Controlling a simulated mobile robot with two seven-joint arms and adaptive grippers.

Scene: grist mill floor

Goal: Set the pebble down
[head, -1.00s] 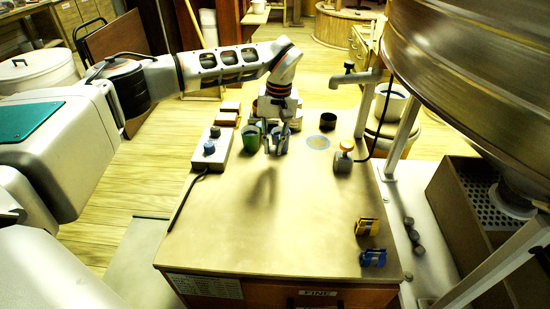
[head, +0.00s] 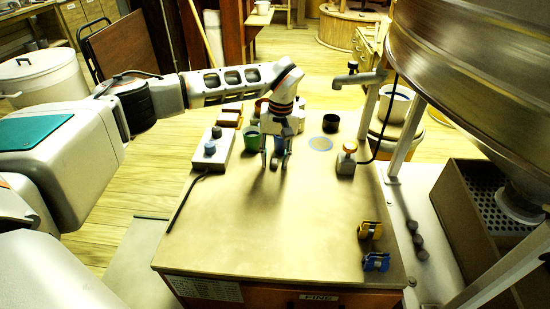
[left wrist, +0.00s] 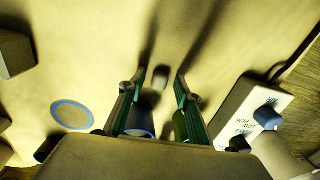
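A small grey pebble (left wrist: 160,78) shows in the left wrist view between the tips of my left gripper (left wrist: 159,88), with a gap on each side. It appears to lie on the tan tabletop; its exact height is hard to tell. In the head view my left gripper (head: 274,165) points down over the far half of the table (head: 270,225), fingers apart. My right gripper is not in view.
A green cup (head: 251,137) and a blue cup (head: 279,144) stand behind the gripper. A switch box (head: 212,150) is left; a blue-ringed disc (head: 320,143), black cup (head: 331,121) and orange-knobbed device (head: 346,160) are right. The table's near middle is clear.

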